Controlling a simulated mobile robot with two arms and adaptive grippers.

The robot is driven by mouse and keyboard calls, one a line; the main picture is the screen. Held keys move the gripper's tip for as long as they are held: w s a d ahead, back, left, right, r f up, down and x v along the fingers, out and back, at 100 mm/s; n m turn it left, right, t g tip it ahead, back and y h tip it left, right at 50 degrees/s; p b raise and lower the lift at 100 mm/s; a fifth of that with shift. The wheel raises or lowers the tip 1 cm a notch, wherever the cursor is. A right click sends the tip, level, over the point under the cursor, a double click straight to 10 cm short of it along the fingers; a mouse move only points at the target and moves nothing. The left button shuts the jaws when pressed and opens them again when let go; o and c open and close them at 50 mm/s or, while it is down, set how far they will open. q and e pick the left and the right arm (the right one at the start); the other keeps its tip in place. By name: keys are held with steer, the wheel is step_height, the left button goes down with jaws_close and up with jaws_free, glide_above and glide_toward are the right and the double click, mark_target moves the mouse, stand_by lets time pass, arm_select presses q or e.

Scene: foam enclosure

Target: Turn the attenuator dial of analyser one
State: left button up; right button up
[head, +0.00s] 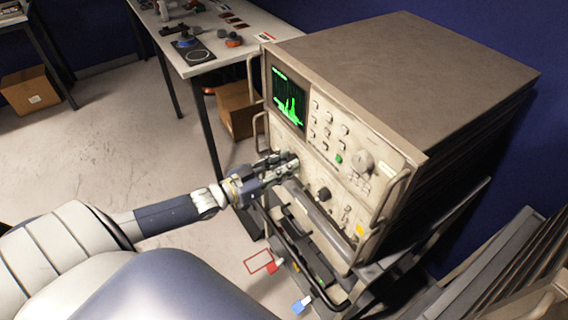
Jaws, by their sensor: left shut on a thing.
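The analyser (400,62) is a large beige box with a brown top on a dark cart. Its front panel faces left and has a lit screen (288,97) with a green trace. My left gripper (290,163) is at the lower left of this panel, below the screen, with its fingers shut on a dial there. The fingers hide most of that dial, and its label cannot be read. A large pale knob (363,160) sits at the panel's upper right, and a black knob (323,194) at the lower middle; both are free. My right gripper is not in view.
Metal handles (392,196) stick out at the panel's sides. Below is the cart (318,262) with dark rails, and red and blue tags hang near it. Open floor lies left.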

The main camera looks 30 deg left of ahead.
arm_select(q)
steer(key=shift+m+p, duration=0.6)
steer(key=shift+m, duration=3.1)
steer(key=o, duration=1.1)
steer(key=v, duration=1.2)
